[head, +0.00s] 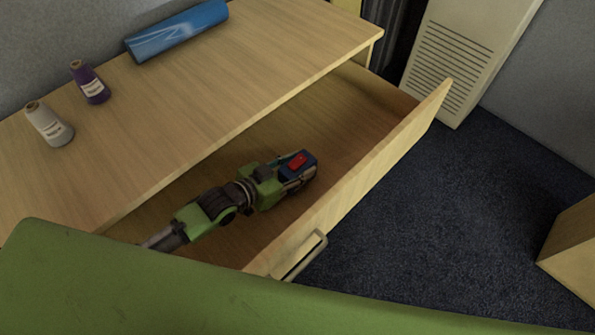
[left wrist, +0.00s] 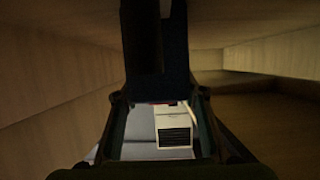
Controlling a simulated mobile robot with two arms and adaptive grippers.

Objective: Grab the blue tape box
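The blue tape box (head: 311,163) is small and dark blue with a red patch on top. In the head view it is at the end of my left arm, inside the open drawer (head: 345,112). My left gripper (head: 297,174) appears shut on it, with fingers along its sides. In the left wrist view the dark box (left wrist: 172,62) fills the space between the finger ends. The gripper hides part of the box. I cannot tell whether it touches the drawer floor. My right gripper is not in view.
Drawer walls surround the gripper, with a front panel and metal handle (head: 303,262). On the wooden top (head: 225,75) stand a white spool (head: 49,124) and a purple spool (head: 91,84), beside a blue roll (head: 177,32). A vented white unit (head: 448,62) stands behind. Dark carpet lies right.

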